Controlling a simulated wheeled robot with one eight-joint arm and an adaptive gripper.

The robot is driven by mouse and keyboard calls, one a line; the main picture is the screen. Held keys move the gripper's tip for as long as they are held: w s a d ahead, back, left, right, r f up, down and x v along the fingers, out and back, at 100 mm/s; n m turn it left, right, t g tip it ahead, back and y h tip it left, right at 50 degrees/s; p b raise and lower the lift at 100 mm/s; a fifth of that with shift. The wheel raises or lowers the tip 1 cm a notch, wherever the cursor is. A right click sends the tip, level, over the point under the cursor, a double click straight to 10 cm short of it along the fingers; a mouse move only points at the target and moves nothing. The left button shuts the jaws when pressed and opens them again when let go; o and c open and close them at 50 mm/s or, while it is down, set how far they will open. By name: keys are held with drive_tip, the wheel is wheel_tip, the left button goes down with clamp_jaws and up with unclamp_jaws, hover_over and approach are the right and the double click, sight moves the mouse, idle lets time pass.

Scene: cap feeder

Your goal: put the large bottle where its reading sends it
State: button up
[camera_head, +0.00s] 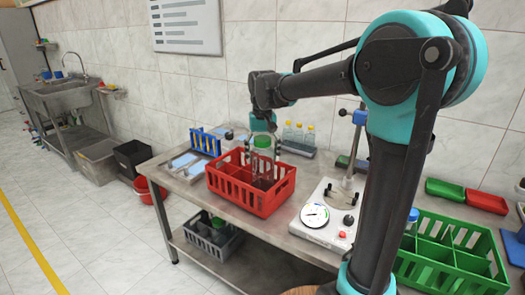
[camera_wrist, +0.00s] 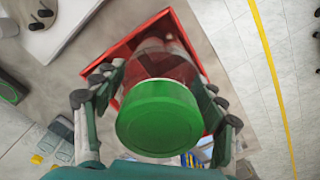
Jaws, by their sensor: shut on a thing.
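The large bottle, clear with a green cap (camera_head: 262,142), is held upright between the fingers of my gripper (camera_head: 263,153). In the wrist view the green cap (camera_wrist: 160,117) fills the middle, and my gripper (camera_wrist: 160,82) is shut around the bottle. The bottle is over the red crate (camera_head: 238,192), with its lower part at the crate's compartments; I cannot tell whether it touches the crate's floor. The red crate also shows behind the bottle in the wrist view (camera_wrist: 127,47). A device with a round dial (camera_head: 314,214) stands right of the red crate; its reading is too small to tell.
A green crate (camera_head: 452,268) stands at the table's right, with a blue-capped bottle (camera_head: 412,216) at its left. A grey crate (camera_head: 213,238) is on the lower shelf.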

sight(263, 138)
drive_tip(key=shift+f, duration=1.45)
drive_tip(key=o, duration=1.9)
drive_tip(key=shift+f, duration=0.1)
wheel_tip(263, 138, up, 12)
drive_tip(key=shift+r, duration=0.15)
